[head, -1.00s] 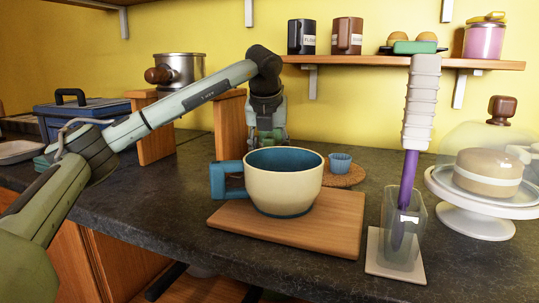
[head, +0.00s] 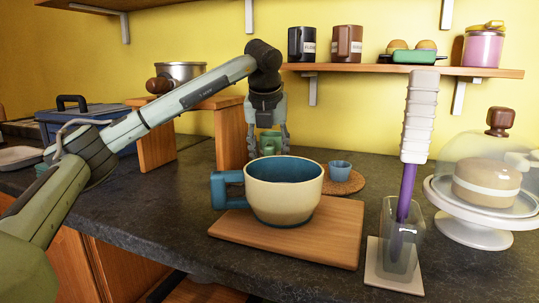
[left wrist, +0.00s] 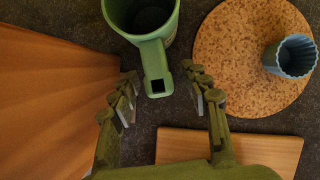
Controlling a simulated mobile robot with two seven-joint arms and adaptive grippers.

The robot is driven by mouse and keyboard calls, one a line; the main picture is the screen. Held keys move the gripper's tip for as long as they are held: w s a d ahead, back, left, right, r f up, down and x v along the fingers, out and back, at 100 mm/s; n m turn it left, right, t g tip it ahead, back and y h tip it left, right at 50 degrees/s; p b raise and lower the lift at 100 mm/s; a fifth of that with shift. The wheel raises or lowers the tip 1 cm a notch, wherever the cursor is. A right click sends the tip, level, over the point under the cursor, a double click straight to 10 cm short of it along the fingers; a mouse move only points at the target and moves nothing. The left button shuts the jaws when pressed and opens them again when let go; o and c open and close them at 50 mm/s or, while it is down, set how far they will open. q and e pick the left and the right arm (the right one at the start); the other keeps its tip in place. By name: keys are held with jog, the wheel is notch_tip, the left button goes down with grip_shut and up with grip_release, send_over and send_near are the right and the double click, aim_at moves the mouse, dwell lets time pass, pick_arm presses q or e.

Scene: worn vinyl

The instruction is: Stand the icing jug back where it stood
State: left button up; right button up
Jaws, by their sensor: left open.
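A green jug (head: 270,141) stands on the dark worktop behind the large cream mug, which hides its lower part. In the left wrist view the jug (left wrist: 143,20) is at the top, cut off by the frame, with its square handle (left wrist: 155,75) pointing toward my gripper. My left gripper (head: 268,143) is pointing down at the jug. In the left wrist view its fingers (left wrist: 160,93) are open and apart, one on each side of the handle's end, with gaps on both sides. My right gripper is not in view.
The cream mug (head: 284,202) stands on a wooden board (head: 330,235) in front. A blue cup (head: 340,169) is on a round cork mat (head: 354,184) to the right. A wooden stand (head: 229,133) is close on the left. A clear container (head: 402,235) and cake stand (head: 470,231) are further right.

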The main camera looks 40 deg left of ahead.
pick_arm(q)
jog(key=shift+p+v, duration=1.15)
jog(key=shift+v, duration=1.4)
jog(key=v, duration=1.2)
jog(key=shift+f, duration=0.1)
